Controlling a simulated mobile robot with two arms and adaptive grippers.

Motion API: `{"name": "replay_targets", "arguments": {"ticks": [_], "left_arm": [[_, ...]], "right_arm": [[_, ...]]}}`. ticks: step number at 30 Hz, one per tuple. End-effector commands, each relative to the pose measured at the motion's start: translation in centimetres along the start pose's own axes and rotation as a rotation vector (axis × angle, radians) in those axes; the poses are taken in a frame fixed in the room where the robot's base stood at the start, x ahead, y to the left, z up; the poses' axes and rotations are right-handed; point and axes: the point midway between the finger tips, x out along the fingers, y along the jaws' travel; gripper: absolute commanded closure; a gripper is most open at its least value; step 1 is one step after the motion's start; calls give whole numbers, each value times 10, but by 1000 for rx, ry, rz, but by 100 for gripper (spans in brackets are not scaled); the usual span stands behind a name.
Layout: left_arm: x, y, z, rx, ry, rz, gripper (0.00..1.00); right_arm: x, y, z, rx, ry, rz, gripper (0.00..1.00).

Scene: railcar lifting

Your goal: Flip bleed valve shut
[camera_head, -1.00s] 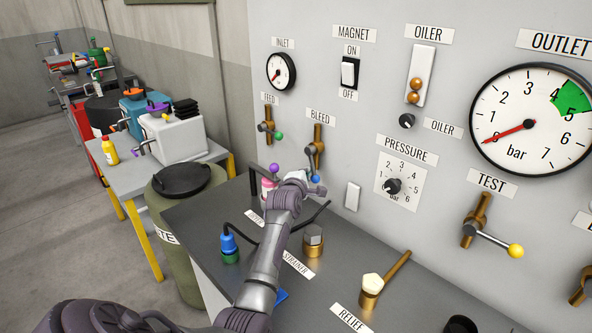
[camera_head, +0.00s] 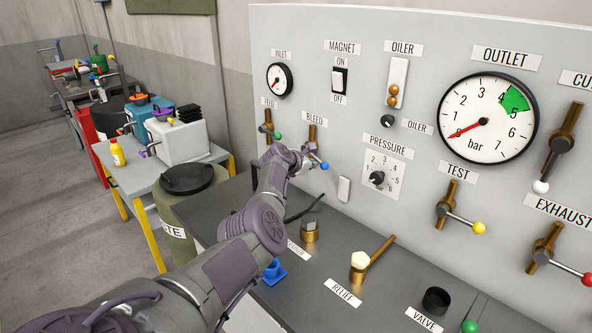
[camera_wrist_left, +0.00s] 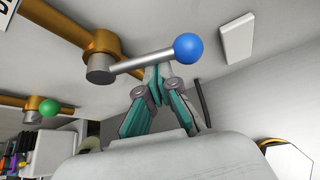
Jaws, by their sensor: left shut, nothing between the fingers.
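The bleed valve (camera_head: 312,132) is a brass pipe on the grey panel under the BLEED label, with a short lever and a blue ball (camera_head: 324,166). In the head view the lever points right and slightly down, across the pipe. In the left wrist view the brass pipe (camera_wrist_left: 72,36) comes from the upper left, and the grey lever (camera_wrist_left: 142,60) runs right to the blue ball (camera_wrist_left: 188,48). My left gripper (camera_wrist_left: 156,82) is shut and empty, its tips just beneath the lever. Whether they touch it is unclear. The gripper (camera_head: 301,158) partly hides the valve in the head view. My right gripper is out of view.
The feed valve with its green ball (camera_head: 278,136) is close on the left. A white plate (camera_head: 344,188) and the pressure dial (camera_head: 378,178) are on the right. The grey bench (camera_head: 345,225) below carries a strainer (camera_head: 310,231) and relief valve (camera_head: 359,262).

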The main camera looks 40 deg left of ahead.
Motion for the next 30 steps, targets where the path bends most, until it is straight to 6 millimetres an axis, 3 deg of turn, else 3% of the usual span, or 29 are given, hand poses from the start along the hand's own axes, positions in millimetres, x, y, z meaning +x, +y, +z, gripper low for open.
{"name": "replay_targets", "arguments": {"ticks": [4, 9, 30], "left_arm": [[-1, 2, 9, -88, 0, -52, 100], [-3, 2, 14, -79, 0, -46, 100], [-6, 6, 20, -77, -2, -44, 100]], "right_arm": [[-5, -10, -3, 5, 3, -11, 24], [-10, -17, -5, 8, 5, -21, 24], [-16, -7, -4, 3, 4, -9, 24]]}}
